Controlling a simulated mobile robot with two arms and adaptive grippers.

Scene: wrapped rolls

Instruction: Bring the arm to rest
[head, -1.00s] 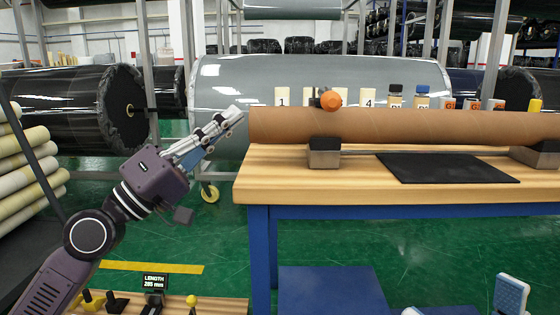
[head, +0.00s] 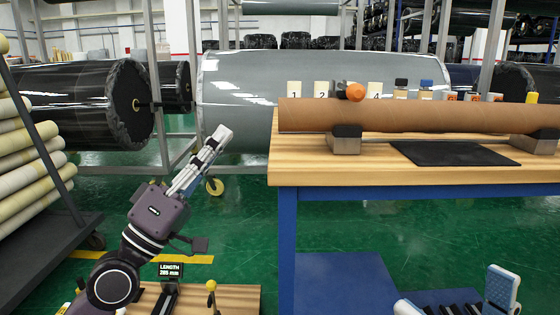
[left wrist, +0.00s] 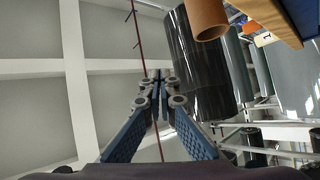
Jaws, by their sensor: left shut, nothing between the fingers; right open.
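My left gripper (head: 221,137) is shut and empty, angled up and to the right. In the head view it stands left of the table, apart from the brown cardboard roll (head: 420,116). In the left wrist view its blue fingers (left wrist: 158,78) come together at the tips, and the roll's open end (left wrist: 207,20) shows beyond, at the top right. My right gripper (head: 455,300) is open at the bottom right of the head view, with its two white-and-blue fingers apart. Most of that arm is out of view.
The roll lies on grey supports (head: 345,140) on a wooden table (head: 310,172). A black mat (head: 455,153) lies on the table. Black wrapped rolls (head: 70,105) and a rack of pale rolls (head: 28,165) stand at left. A length display (head: 170,270) sits low in front. Green floor lies between.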

